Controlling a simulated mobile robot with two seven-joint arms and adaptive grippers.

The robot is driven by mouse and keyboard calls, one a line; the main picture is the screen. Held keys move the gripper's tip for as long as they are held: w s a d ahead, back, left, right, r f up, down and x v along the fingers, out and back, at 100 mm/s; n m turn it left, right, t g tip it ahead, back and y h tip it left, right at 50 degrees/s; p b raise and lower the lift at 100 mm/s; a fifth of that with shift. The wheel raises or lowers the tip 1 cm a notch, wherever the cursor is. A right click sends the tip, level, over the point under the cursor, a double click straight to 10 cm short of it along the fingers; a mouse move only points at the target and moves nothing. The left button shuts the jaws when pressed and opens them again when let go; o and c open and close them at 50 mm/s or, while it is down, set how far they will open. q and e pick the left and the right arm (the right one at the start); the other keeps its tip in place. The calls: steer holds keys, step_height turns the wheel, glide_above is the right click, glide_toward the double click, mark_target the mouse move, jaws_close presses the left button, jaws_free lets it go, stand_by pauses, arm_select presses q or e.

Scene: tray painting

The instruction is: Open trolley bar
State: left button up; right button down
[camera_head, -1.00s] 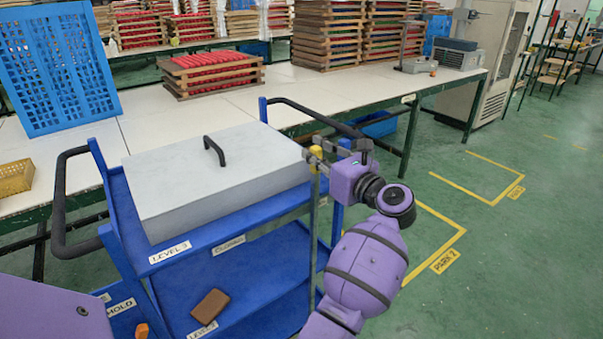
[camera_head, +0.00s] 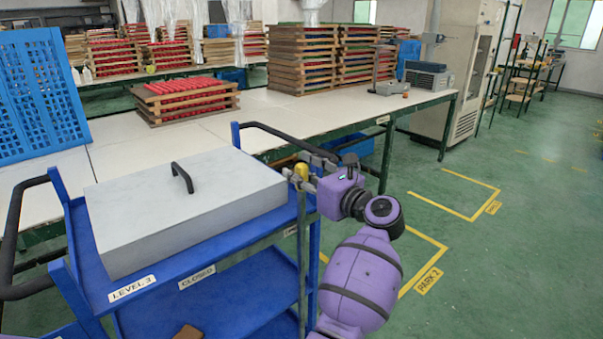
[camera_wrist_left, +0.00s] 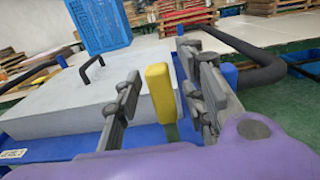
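The trolley bar (camera_head: 302,262) is a thin grey upright at the right front of the blue trolley (camera_head: 180,285). It has a yellow grip (camera_head: 301,172) on top, which also shows in the left wrist view (camera_wrist_left: 161,92). My left gripper (camera_head: 303,174) is at this grip. In the left wrist view its two fingers (camera_wrist_left: 160,100) are spread, one on each side of the yellow grip, with gaps visible. My right gripper is out of view.
A grey lidded box (camera_head: 140,215) with a black handle sits on the trolley top. Black push handles (camera_head: 14,225) stick out at the trolley's sides. A long white table (camera_head: 130,140) stands behind. Green floor with yellow markings (camera_head: 425,281) is clear on the right.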

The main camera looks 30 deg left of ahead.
arm_select(q)
steer(key=shift+s+d+f, duration=0.1)
steer(key=shift+s+d, duration=0.1)
steer(key=shift+d, duration=0.35)
steer(key=v, duration=1)
steer(key=shift+s+d, duration=0.2)
steer(key=shift+d, duration=0.15)
